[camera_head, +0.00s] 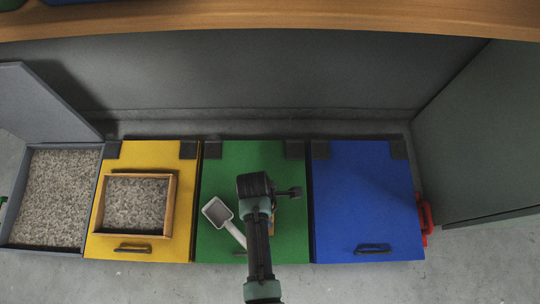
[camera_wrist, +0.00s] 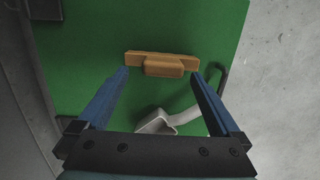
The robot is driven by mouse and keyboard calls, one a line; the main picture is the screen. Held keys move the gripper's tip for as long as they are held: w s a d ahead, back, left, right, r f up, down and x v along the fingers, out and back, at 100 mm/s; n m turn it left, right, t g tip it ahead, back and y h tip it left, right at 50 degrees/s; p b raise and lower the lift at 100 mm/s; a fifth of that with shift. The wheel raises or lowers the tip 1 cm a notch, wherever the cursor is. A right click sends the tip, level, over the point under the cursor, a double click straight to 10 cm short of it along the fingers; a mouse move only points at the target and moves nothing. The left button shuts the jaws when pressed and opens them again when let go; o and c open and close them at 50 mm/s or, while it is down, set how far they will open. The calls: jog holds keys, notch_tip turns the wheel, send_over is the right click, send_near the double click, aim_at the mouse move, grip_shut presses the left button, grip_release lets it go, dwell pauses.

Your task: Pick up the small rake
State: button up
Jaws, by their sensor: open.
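The small rake appears to be the light wooden piece with a wide bar and a short block (camera_wrist: 162,65), lying on the green lid (camera_wrist: 90,35). In the head view only a bit of orange (camera_head: 271,228) shows beside my arm; the rest is hidden. My gripper (camera_wrist: 160,74) is open above the green lid, pointing at the wooden piece. The block lies between the two blue fingertips in the wrist view, and the bar's ends reach about as wide as the fingertips. I cannot tell the height left between them. My gripper also shows from above (camera_head: 257,190), its fingers hidden.
A white scoop (camera_head: 217,212) lies on the green lid left of my gripper. A yellow lid (camera_head: 180,235) holds a wooden tray of gravel (camera_head: 169,179). A blue lid (camera_head: 365,195) is clear at right. An open gravel bin (camera_head: 50,200) stands far left. A wooden shelf (camera_head: 270,15) overhangs the back.

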jog(key=f+b, duration=0.2)
jog(key=f, duration=0.1)
jog(key=f+b, duration=0.2)
jog(key=shift+s+d, duration=0.2)
jog(key=shift+d, duration=0.05)
jog(key=shift+r, duration=0.1)
jog(key=c, duration=1.4)
